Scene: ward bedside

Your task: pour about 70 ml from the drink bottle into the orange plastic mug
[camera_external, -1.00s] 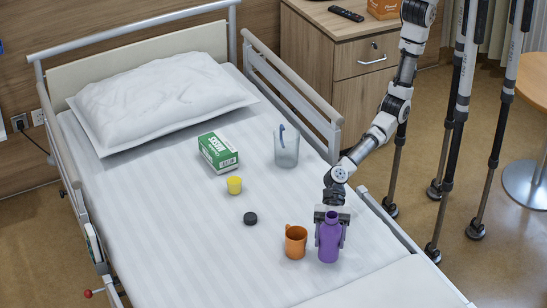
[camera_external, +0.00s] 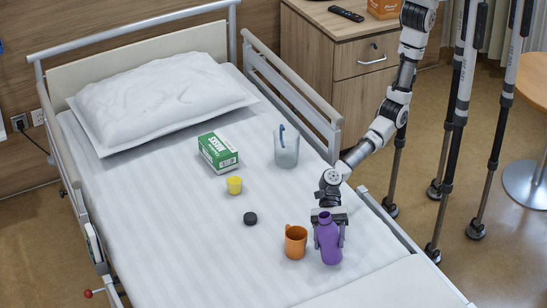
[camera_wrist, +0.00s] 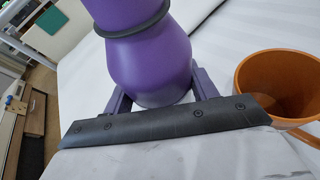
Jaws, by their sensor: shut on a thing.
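The drink bottle (camera_external: 329,241) is purple with a dark band near its neck. My gripper (camera_external: 328,229) is shut on it, one finger on each side, above the right side of the bed. The bottle tilts slightly, its top leaning left in the external view. The bottle also fills the upper middle of the wrist view (camera_wrist: 148,60). The orange plastic mug (camera_external: 296,243) stands upright on the bed just left of the bottle, apart from it. In the wrist view the mug (camera_wrist: 285,85) is at the right, its visible inside looking empty. The bottle's opening is hard to make out.
A bed rail (camera_external: 292,92) runs along the right. The sheet left of the mug is clear.

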